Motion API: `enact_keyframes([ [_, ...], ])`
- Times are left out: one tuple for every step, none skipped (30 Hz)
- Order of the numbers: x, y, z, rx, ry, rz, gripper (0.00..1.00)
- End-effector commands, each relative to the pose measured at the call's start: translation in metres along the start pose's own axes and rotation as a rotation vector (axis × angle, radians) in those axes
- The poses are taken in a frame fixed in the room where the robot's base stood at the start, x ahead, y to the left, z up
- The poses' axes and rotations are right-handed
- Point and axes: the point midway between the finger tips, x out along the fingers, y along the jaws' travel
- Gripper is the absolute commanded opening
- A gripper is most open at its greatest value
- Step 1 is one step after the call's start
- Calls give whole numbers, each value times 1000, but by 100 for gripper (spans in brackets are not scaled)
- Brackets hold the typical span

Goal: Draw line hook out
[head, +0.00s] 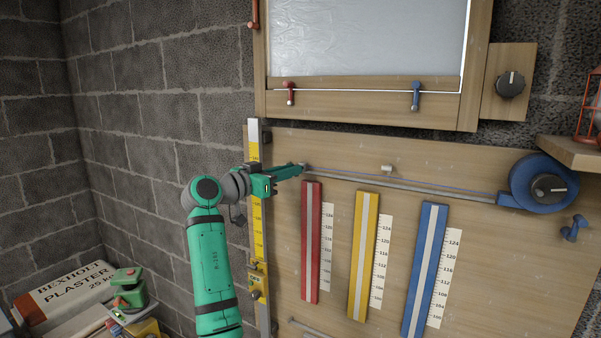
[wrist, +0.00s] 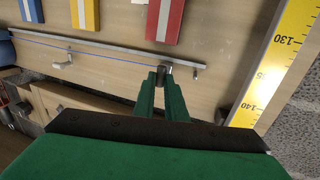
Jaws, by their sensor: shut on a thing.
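My gripper (head: 292,170) is green and reaches right to the left end of a grey rail (head: 400,184) on a wooden board. In the wrist view my gripper (wrist: 160,82) is shut on a small dark grey piece, the line hook (wrist: 162,74). The hook is mostly hidden between the fingertips. A thin blue line (head: 440,186) runs along the rail from my gripper to a blue reel (head: 543,184) on the right. The line also shows in the wrist view (wrist: 95,51).
Red (head: 311,243), yellow (head: 363,256) and blue (head: 425,270) strips with scales sit below the rail. A small peg (head: 387,169) stands out just above it. A yellow vertical scale (head: 257,215) is behind my arm. A framed panel (head: 370,100) hangs above.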

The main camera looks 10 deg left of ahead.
Motion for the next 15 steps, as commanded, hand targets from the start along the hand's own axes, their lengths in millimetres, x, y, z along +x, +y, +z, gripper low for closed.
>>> enact_keyframes([
  [0, -3, 0, 1, -1, -1, 0],
  [-2, -6, 0, 1, -1, -2, 0],
  [-5, -9, 0, 1, -2, -4, 0],
  [-7, -11, 0, 1, -2, -5, 0],
  [-8, -13, 0, 1, -2, -6, 0],
  [-10, -15, 0, 1, -2, -8, 0],
  [-11, -16, 0, 1, -2, -9, 0],
  [-12, -16, 0, 1, -2, -9, 0],
  [-13, -17, 0, 2, -2, -10, 0],
  [-13, -18, 0, 2, -2, -11, 0],
  [-14, -18, 0, 2, -2, -12, 0],
  [-14, -19, 0, 2, -2, -12, 0],
  [-14, -19, 0, 2, -2, -13, 0],
  [-15, -20, 0, 2, -2, -14, 0],
  [-15, -20, 0, 2, -2, -15, 0],
])
